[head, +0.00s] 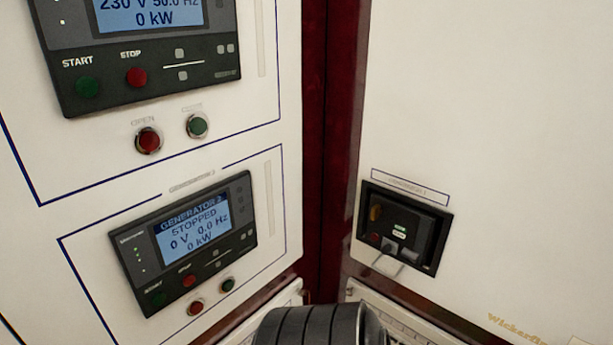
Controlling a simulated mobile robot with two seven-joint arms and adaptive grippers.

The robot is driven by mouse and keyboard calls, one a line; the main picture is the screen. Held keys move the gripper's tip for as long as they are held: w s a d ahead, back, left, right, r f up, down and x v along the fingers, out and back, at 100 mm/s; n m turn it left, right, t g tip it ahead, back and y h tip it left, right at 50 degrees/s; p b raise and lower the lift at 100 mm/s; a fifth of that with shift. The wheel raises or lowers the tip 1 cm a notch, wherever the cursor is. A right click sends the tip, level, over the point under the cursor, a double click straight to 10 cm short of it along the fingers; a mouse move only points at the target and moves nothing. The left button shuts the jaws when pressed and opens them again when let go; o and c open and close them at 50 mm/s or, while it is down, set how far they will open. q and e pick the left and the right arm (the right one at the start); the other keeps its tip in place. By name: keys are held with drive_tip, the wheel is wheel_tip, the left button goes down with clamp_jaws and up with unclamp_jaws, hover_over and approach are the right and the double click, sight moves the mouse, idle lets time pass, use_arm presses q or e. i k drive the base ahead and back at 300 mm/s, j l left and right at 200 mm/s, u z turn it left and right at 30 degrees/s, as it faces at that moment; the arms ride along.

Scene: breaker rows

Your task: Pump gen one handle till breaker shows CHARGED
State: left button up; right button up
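A black breaker unit (428,232) is set into the white panel on the right in the head view. The label strip (408,187) above it is too blurred to read surely. On its face are an orange-brown part at the left, small green and white indicator windows (400,229) and a red button (375,240). The indicator text is too small to read. A pale grey piece (391,262), perhaps the handle, shows at the lower front edge; its exact position is unclear. Neither gripper is in view. A black ribbed part of my arm shows at the bottom centre.
On the left panel, an upper controller (150,60) reads 230 V, 50.0 Hz, 0 kW. Red and green buttons sit below it. A lower controller (190,245) reads GENERATOR 2, STOPPED, 0 V. A dark red strip (335,130) separates the panels. Space before the breaker looks clear.

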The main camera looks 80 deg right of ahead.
sight(406, 252)
drive_tip(key=z, duration=0.45)
drive_tip(key=k+z, duration=0.1)
drive_tip(key=z, duration=0.8)
drive_tip(key=k+z, duration=0.1)
drive_tip(key=z, duration=0.75)
drive_tip(key=k+z, duration=0.1)
drive_tip(key=z, duration=0.35)
drive_tip(key=l+z, duration=0.1)
drive_tip(key=z, duration=0.35)
